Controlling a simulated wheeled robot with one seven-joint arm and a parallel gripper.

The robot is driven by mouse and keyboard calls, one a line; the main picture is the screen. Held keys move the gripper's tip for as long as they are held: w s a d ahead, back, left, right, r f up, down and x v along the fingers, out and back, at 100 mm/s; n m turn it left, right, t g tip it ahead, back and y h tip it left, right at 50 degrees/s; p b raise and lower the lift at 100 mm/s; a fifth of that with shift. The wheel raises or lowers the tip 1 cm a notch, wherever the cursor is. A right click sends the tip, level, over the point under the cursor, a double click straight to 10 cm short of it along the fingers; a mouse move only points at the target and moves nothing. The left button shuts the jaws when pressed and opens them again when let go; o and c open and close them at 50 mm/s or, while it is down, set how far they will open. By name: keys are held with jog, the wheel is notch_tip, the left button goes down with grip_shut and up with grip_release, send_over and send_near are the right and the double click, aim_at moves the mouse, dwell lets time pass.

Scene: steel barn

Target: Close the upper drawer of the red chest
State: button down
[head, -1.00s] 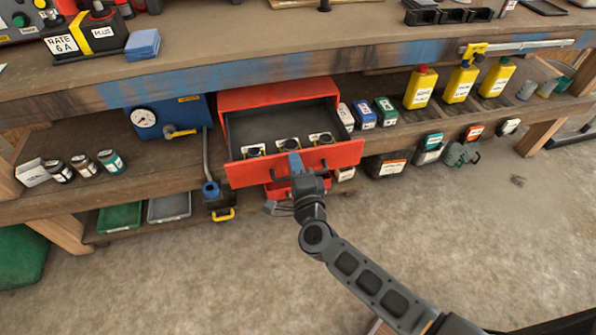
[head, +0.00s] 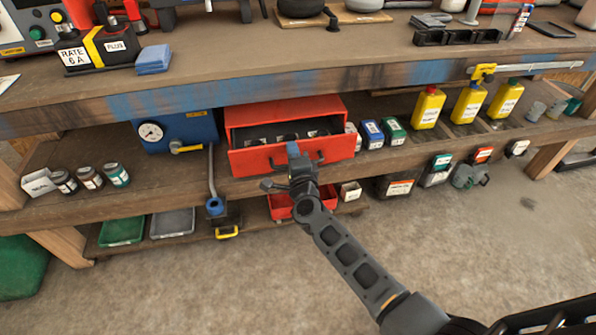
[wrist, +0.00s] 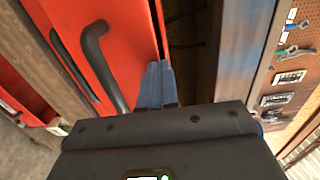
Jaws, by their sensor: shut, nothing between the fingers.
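The red chest (head: 285,108) stands on the shelf under the workbench. Its upper drawer (head: 250,162) is partly open, with a dark interior and several small dark items inside. My gripper (head: 293,150) is shut and empty at the upper middle of the drawer front, which it partly hides. In the wrist view, the shut fingertips (wrist: 160,72) are at the top edge of the red drawer front (wrist: 130,35), beside a black handle (wrist: 98,60). Whether they touch is hard to tell.
A blue box with a gauge (head: 178,131) stands left of the chest. Small boxes (head: 372,134) and yellow bottles (head: 428,108) stand to the right. A red bin (head: 281,207) sits below. The workbench edge (head: 300,88) overhangs the chest. Floor in front is clear.

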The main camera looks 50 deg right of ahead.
jog(key=b+x, duration=0.2)
jog(key=x, duration=0.6)
jog(key=shift+w+d+f+b, duration=0.1)
jog(key=shift+w+d+b, duration=0.15)
jog(key=shift+b, duration=0.05)
jog(key=shift+w+d+r, duration=0.15)
jog(key=shift+w+r, duration=0.1)
